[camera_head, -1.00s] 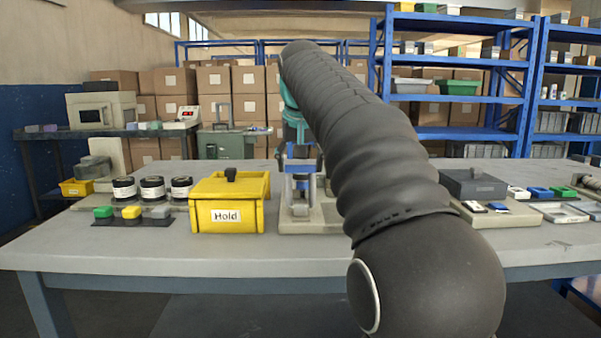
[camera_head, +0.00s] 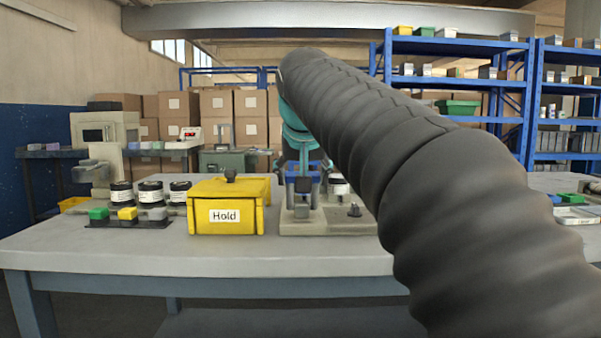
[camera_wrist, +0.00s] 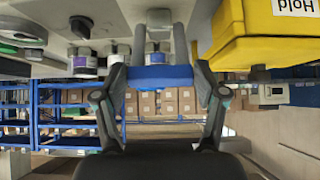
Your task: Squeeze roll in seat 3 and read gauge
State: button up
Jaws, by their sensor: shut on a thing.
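A press-like fixture stands on a pale base (camera_head: 325,224) at the middle of the table, with upright posts and a blue crossbar. My gripper (camera_wrist: 160,74) is shut on the blue crossbar (camera_wrist: 160,78), one finger at each end, in the wrist view, which shows the scene upside down. In the head view my gripper is at the fixture, partly hidden by my arm. A roll (camera_head: 339,187) with a white label shows just right of the fixture posts. In the wrist view a labelled roll (camera_wrist: 84,62) stands beside the posts. I cannot make out seat numbers or a gauge reading.
A yellow box labelled "Hold" (camera_head: 229,207) stands close left of the fixture. Several dark labelled rolls (camera_head: 151,192) and coloured blocks (camera_head: 127,214) lie farther left. A dark knob (camera_head: 354,210) rises from the base. A device with a red display (camera_head: 190,134) stands behind. The front table strip is clear.

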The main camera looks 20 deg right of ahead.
jog(key=shift+s+a+f, duration=0.1)
jog(key=shift+s+f, duration=0.1)
jog(key=shift+f, duration=0.25)
jog(key=o, duration=1.7)
jog(key=shift+c, duration=0.2)
jog(key=shift+r, duration=0.25)
jog(key=v, duration=1.2)
jog(key=shift+f, duration=0.25)
jog(key=s+f+n+g+p, duration=0.1)
jog(key=s+f+p, duration=0.1)
jog(key=s+f, duration=0.4)
jog(key=s+a+f+n+g+y+p, duration=0.1)
jog(key=s+f+p, duration=0.2)
jog(key=f, duration=1.2)
jog(key=s+f+n+y+p, duration=0.1)
jog(key=s+f+p, duration=0.2)
jog(key=s+f, duration=0.5)
notch_tip(320, 180, down, 3)
jog(key=shift+s+a+f+g, duration=0.2)
jog(key=shift+s+f+g, duration=0.1)
jog(key=shift+g, duration=0.1)
